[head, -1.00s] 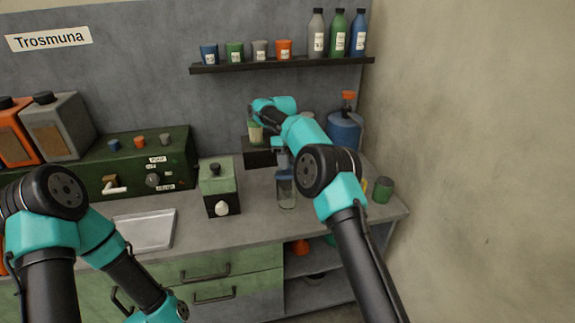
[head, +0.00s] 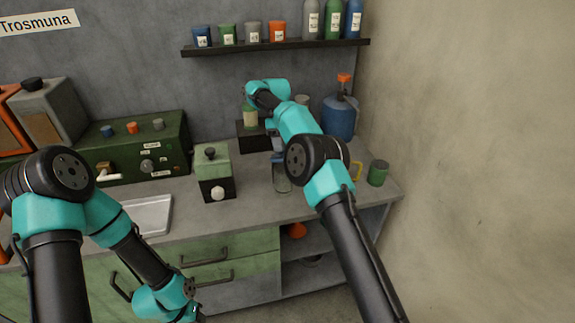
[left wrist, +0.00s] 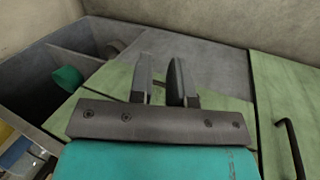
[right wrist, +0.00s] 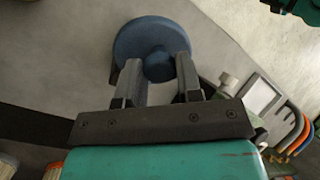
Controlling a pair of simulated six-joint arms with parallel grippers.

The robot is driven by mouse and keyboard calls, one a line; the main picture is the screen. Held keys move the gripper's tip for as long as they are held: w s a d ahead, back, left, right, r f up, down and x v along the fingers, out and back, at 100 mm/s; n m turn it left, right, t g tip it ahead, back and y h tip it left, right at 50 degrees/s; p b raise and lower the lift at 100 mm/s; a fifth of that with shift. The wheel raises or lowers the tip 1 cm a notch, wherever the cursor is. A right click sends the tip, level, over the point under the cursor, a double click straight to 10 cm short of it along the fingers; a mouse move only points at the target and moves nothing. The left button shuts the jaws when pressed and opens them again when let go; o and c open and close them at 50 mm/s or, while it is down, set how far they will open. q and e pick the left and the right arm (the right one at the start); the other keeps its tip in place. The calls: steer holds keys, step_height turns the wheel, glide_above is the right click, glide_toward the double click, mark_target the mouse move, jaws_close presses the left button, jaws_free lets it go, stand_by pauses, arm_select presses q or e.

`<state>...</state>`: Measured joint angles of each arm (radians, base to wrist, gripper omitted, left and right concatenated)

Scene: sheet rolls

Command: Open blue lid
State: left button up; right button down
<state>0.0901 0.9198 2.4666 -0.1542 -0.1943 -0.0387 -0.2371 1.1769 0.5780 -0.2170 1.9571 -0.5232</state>
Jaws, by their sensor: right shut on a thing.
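The blue lid (right wrist: 155,45) is a round disc with a knob, seen face-on in the right wrist view. My right gripper (right wrist: 156,72) is shut on its knob. In the head view my right gripper (head: 277,139) is at the clear jar (head: 282,180) on the counter, with the lid (head: 279,157) at the jar's top. My arm partly covers them, so I cannot tell whether the lid touches the rim. My left gripper (left wrist: 160,75) is open and empty, in front of the green drawers; in the head view it is mostly cut off at the bottom.
A green-and-black box with a white knob (head: 215,175) stands left of the jar. A dark block (head: 249,138) is behind. A metal tray (head: 150,214) lies left.

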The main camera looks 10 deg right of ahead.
arm_select(q)
steer(key=d+m+g, duration=0.1)
steer(key=m, duration=0.1)
steer(key=w+d+m+g+y, duration=0.1)
steer(key=m, duration=0.2)
steer(key=d+r+m+g+y, duration=0.1)
steer(key=d+m, duration=0.1)
steer(key=m, duration=0.1)
steer(key=shift+w, duration=0.4)
jaws_close()
steer(key=w+d+r+m+t+y, duration=0.5)
steer(key=w+d+r+m+y, duration=0.1)
steer(key=w+r+m, duration=0.3)
steer(key=w+d+r+m+t+y, duration=0.5)
steer(key=w+d+r+m+y, duration=0.1)
steer(key=w+m, duration=0.35)
steer(key=w+d+r+m+t+h, duration=0.1)
steer(key=w+d+r+m+t, duration=0.3)
steer(key=d+t, duration=0.35)
steer(key=s+d+m+t+h, duration=0.4)
steer(key=d+t+h, duration=0.3)
steer(key=d, duration=0.4)
steer(key=shift+d+r+h, duration=0.2)
steer(key=shift+r+h, duration=0.2)
steer(key=shift+r, duration=0.05)
